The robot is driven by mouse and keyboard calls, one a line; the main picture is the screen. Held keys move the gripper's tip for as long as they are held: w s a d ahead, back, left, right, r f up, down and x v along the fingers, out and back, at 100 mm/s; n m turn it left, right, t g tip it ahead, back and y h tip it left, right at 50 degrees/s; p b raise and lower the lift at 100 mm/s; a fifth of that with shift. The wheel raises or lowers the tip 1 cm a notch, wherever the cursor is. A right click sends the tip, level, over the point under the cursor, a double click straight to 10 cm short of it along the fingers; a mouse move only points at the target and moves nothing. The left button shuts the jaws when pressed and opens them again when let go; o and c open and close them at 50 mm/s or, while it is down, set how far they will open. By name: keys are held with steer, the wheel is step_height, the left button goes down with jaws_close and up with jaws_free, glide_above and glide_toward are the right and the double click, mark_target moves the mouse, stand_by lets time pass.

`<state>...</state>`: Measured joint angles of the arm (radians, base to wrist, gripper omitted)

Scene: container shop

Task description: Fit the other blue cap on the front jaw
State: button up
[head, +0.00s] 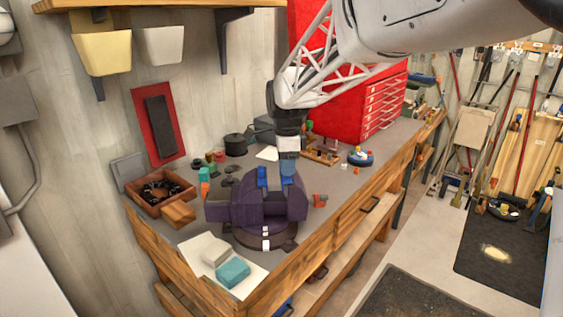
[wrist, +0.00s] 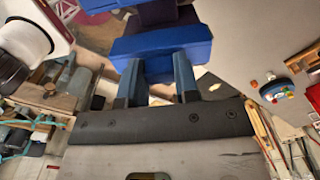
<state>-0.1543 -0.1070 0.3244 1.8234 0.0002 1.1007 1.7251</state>
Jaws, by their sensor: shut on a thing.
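The purple vise (head: 250,210) stands on the workbench on a dark round base with a pale band. One blue cap (head: 262,177) sits at the top of the vise, on the jaw at the left. My gripper (head: 288,166) points down over the right part of the vise, its blue-grey fingers shut on the other blue cap (wrist: 165,43). In the wrist view the cap lies across both fingertips (wrist: 158,75), with a darker blue-purple part just beyond it. I cannot tell whether the held cap touches the jaw.
On the grey bench top (head: 330,185), an orange-red piece (head: 319,200) lies right of the vise. A wooden tray (head: 160,188) is at left, and a pale sheet with a teal block (head: 233,272) is in front. The red drawer cabinet (head: 385,105) stands behind.

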steer(key=o, duration=0.9)
steer(key=shift+r, duration=0.25)
steer(key=shift+r, duration=2.75)
steer(key=shift+s, duration=0.1)
